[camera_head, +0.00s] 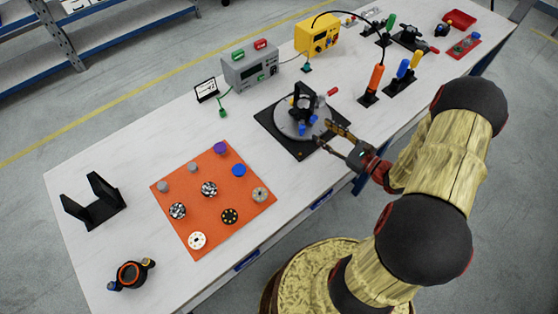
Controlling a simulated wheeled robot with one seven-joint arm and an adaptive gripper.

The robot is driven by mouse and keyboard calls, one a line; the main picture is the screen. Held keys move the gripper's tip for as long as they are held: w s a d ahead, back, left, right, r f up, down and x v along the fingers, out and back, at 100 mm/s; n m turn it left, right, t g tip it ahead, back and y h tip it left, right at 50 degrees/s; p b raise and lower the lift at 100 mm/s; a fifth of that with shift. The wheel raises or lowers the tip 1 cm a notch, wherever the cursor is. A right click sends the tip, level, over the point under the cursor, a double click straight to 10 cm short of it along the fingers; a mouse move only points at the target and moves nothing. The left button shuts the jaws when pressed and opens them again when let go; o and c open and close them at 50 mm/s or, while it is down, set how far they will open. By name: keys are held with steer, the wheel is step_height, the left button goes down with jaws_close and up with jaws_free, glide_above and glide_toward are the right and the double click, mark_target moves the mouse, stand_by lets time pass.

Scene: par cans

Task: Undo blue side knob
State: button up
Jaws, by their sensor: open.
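A black par can fixture (303,100) stands on a round grey plate (285,120) set on a black square base (268,123). Small blue knobs (301,130) show on its near side, low down by the plate. A red-ended part (332,92) sticks out at its right. My gripper (324,134) is at the near right edge of the base, pointing left toward the blue knobs. Its two fingers are apart with nothing between them. The tips look close to the blue knobs, but I cannot tell whether they touch. The fixture's far side is hidden.
An orange mat (207,241) with several discs and caps lies left of the base. Grey (250,70) and yellow (317,38) instruments stand behind. Orange-handled (375,78) and blue-handled (402,69) tools stand upright at right. The white tabletop (135,165) is clear at left centre.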

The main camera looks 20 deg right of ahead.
steer(key=s+a+r+n+g, duration=0.3)
steer(key=s+a+n+g, duration=0.1)
steer(key=a+n, duration=0.2)
steer(key=s+a+r+n+g+b, duration=0.1)
steer(key=s+a+r+n+g, duration=0.2)
steer(key=a, duration=0.5)
steer(key=s+a+r+n+g+y+b, duration=0.1)
steer(key=s+a+r+n+g, duration=0.3)
steer(key=a+r+n+g, duration=0.1)
steer(key=a+n+g, duration=0.1)
steer(key=n+g, duration=0.1)
steer(key=n, duration=0.1)
steer(key=shift+s+a+n, duration=0.35)
steer(key=shift+a+n, duration=0.05)
